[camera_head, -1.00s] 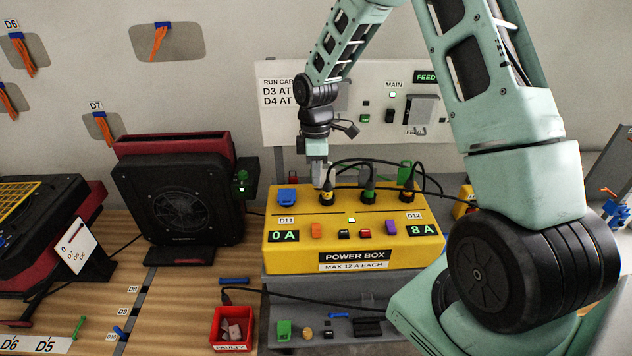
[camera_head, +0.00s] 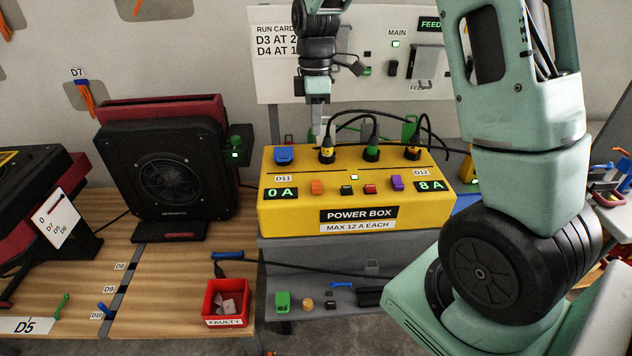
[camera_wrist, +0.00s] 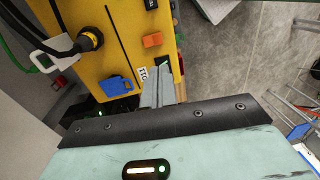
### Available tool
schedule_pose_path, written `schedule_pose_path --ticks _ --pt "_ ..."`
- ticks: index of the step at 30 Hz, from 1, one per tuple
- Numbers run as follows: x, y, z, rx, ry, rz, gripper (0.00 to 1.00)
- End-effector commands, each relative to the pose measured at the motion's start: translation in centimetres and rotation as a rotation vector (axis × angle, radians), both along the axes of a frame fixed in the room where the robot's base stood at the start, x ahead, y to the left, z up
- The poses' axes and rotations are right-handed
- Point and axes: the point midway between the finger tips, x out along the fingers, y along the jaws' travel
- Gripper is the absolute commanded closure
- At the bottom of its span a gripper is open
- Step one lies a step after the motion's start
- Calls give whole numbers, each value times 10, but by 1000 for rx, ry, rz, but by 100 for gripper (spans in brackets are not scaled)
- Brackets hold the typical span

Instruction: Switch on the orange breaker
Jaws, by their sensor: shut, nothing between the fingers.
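The orange breaker (camera_head: 317,187) is a small block on the front of the yellow power box (camera_head: 300,220), right of the "0 A" display (camera_head: 281,193). It also shows in the wrist view (camera_wrist: 152,40), but whether it is on or off is unclear. My gripper (camera_head: 317,131) is shut and empty, pointing down by the box's back edge, near a black plug (camera_head: 327,152).
Black, red and purple switches sit right of the orange one, before the "8 A" display (camera_head: 431,186). Black cables loop behind the box. A black fan unit (camera_head: 163,185) stands left. A red "FAULTY" bin (camera_head: 226,303) and a grey shelf with small parts are below.

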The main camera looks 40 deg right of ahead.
Motion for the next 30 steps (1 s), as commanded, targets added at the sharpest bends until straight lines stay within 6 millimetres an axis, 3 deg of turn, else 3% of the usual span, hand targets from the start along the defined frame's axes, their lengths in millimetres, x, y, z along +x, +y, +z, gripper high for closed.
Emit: schedule_pose_path --ticks 11,24,30 --pt "-1 1 -12 0 4 -1 100" --pt "-11 7 -96 -1 6 -1 100" --pt "-14 9 -125 0 5 -1 100"
